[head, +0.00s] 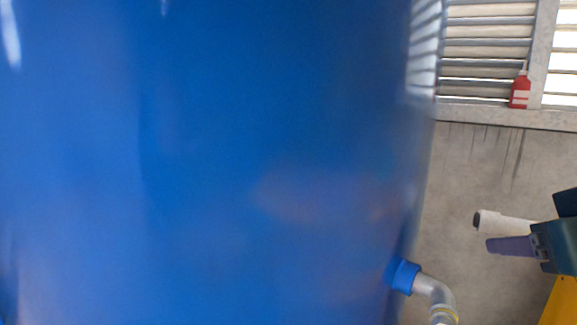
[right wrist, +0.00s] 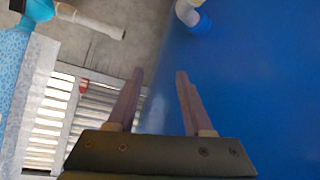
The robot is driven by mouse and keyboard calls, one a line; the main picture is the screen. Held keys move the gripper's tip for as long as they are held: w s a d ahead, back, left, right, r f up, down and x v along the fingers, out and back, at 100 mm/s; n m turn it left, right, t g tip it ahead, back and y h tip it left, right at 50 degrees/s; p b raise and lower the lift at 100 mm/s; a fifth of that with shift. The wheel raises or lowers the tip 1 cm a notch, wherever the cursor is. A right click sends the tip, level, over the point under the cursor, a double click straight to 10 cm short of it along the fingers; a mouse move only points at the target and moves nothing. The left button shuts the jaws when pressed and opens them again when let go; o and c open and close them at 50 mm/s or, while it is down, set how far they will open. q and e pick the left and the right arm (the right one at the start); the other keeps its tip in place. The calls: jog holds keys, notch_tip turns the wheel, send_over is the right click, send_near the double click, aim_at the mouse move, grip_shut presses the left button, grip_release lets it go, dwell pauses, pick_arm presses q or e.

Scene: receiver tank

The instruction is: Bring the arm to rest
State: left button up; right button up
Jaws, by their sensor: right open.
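My right gripper (head: 490,244) comes in from the right edge of the head view, with a purple finger pointing left toward the tank. In the right wrist view its two fingers (right wrist: 160,73) stand apart, with nothing between them. The blue receiver tank (head: 210,160) fills most of the head view. It also fills the right side of the right wrist view (right wrist: 260,80), behind the right finger. In the head view the gripper is right of the tank, with a gap between them. My left gripper is not in view.
A grey elbow pipe (head: 433,290) with a blue collar (head: 402,275) leaves the tank's lower right. A whitish pipe (head: 507,221) shows just above my gripper. A red bottle (head: 520,92) stands on the ledge by the louvred window (head: 488,50). Grey wall (head: 460,190) lies behind.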

jog(key=s+a+f+n+g+y, duration=0.1)
jog(key=s+a+f+g, duration=0.25)
jog(key=s, duration=0.45)
jog(key=s+a+f+n+g+y, duration=0.15)
jog(key=s+f, duration=0.25)
jog(key=s, duration=0.4)
jog(key=s+a+f+g+y, duration=0.1)
jog(key=s+a+f+g, duration=0.25)
jog(key=s, duration=0.45)
notch_tip(320, 180, up, 16)
jog(key=w+d+t+p, duration=0.1)
jog(key=p, duration=1.6)
jog(key=shift+r+p, duration=0.2)
jog(key=shift+p, duration=0.1)
